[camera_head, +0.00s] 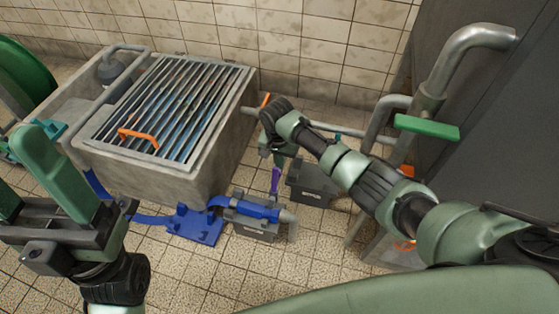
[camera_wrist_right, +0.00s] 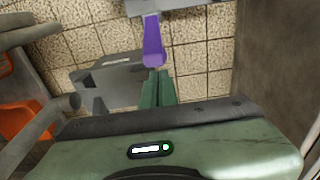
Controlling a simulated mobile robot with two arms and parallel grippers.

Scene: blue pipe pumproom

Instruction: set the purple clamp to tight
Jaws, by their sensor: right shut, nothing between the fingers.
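The purple clamp (camera_head: 275,180) shows in the head view as a narrow upright purple piece, just below my right gripper (camera_head: 279,157). In the right wrist view the purple clamp (camera_wrist_right: 153,42) is a tapered purple lever, its wide end toward the fingers. My right gripper (camera_wrist_right: 157,88) is shut and empty, its green fingertips close to the lever's wide end. I cannot tell whether they touch. The arm hides part of the clamp's surroundings in the head view. My left gripper (camera_head: 28,180) is at the left edge, fingers apart and empty, away from the clamp.
A concrete basin with a metal grate (camera_head: 180,105) stands at the back left, an orange handle (camera_head: 138,136) on it. A blue hose coupling (camera_head: 250,209) lies on a grey block below the clamp. Grey pipes and a green lever (camera_head: 427,127) are at the right.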

